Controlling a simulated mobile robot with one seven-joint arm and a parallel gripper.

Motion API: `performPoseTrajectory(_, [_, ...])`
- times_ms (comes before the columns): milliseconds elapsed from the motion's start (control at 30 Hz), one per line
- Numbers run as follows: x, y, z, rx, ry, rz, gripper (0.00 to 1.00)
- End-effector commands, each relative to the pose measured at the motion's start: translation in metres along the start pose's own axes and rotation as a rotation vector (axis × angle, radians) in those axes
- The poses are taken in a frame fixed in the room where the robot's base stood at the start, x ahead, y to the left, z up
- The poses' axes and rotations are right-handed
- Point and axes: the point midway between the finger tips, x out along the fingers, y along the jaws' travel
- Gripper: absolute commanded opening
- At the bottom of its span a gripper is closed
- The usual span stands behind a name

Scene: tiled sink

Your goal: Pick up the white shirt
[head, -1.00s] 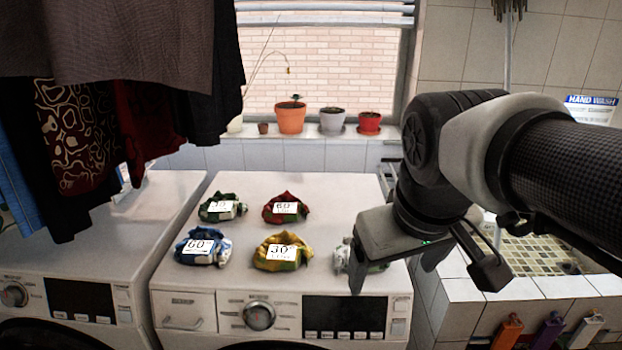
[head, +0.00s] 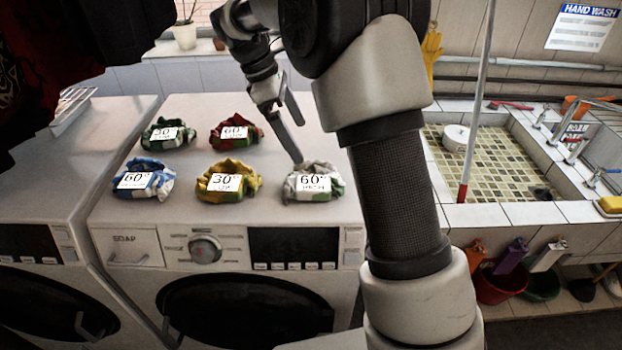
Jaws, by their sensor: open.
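The white shirt (head: 319,168) is a crumpled white-grey bundle with a little green and a 60° label. It lies at the front right of the white washing machine top (head: 225,112). My gripper (head: 297,140) is open and empty, with its fingers angled down just behind and above the shirt. One fingertip comes close to the shirt's back edge; I cannot tell whether it touches. The shirt is mostly in plain view.
A yellow bundle (head: 247,172), a blue-white bundle (head: 157,180), a green bundle (head: 167,145) and a red-green bundle (head: 241,146) share the top. Dark hanging clothes (head: 105,30) block the upper left. A tiled sink (head: 500,165) lies right.

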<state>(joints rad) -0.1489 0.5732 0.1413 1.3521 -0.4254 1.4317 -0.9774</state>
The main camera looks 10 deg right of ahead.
Motion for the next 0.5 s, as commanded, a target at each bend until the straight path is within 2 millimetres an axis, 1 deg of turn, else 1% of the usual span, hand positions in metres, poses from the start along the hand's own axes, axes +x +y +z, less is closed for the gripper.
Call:
performPoseTrajectory(33, [0.013, -0.001, 0.001, 0.001, -0.003, -0.004, 1.00])
performPoseTrajectory(200, [0.051, -0.001, 0.001, 0.002, -0.002, -0.004, 1.00])
performPoseTrajectory(300, [0.069, -0.001, 0.001, 0.001, -0.001, -0.003, 1.00])
performPoseTrajectory(400, [0.082, -0.001, 0.000, 0.002, 0.000, -0.002, 1.00])
performPoseTrajectory(500, [0.089, 0.000, 0.000, 0.003, 0.001, 0.000, 1.00])
